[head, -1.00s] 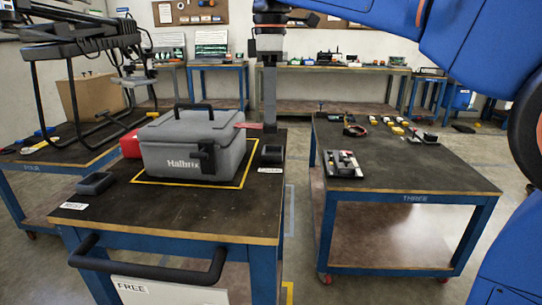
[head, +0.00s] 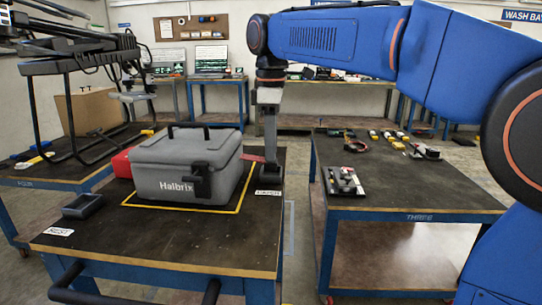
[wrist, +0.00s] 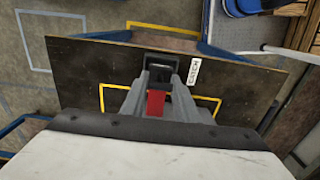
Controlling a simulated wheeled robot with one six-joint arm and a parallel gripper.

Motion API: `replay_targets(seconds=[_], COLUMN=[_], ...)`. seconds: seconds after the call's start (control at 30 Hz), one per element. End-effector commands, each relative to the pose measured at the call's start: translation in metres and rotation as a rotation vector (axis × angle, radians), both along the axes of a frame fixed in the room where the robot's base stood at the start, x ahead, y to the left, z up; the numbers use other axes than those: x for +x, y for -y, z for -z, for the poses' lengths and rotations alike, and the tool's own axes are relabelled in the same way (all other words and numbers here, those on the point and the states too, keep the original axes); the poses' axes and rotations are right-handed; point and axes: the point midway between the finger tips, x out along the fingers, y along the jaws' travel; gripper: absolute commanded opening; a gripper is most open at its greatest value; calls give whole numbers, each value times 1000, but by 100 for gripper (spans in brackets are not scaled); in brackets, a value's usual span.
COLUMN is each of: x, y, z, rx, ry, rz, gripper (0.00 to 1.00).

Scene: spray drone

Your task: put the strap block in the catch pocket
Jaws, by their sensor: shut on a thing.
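The strap block is mostly hidden between my fingers; a red strap piece shows at my gripper in the head view (head: 252,157) and between the fingers in the wrist view (wrist: 156,103). My gripper (wrist: 163,88) is shut on it and points down at the right edge of the grey case's table. The catch pocket (head: 270,175) is a small black box right below my fingertips, by a white label. It also shows in the wrist view (wrist: 160,65), just past the fingertips. I cannot tell whether the block touches it.
The grey Halbrix case (head: 185,165) stands left of my gripper inside a yellow outline. A black open tray (head: 82,206) sits at the table's front left. Table THREE (head: 420,200), with several small items, stands to the right across a gap.

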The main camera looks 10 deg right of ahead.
Motion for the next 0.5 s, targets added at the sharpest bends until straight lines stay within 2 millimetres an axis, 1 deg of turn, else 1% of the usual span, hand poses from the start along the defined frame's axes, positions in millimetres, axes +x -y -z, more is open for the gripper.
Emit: replay_targets(seconds=[0.1,0.2,0.5], x=[-1,0,0], y=[0,0,0], z=[17,25,27], rx=[-1,0,0], ry=[-2,0,0], rz=[0,0,0], gripper=[5,5,5])
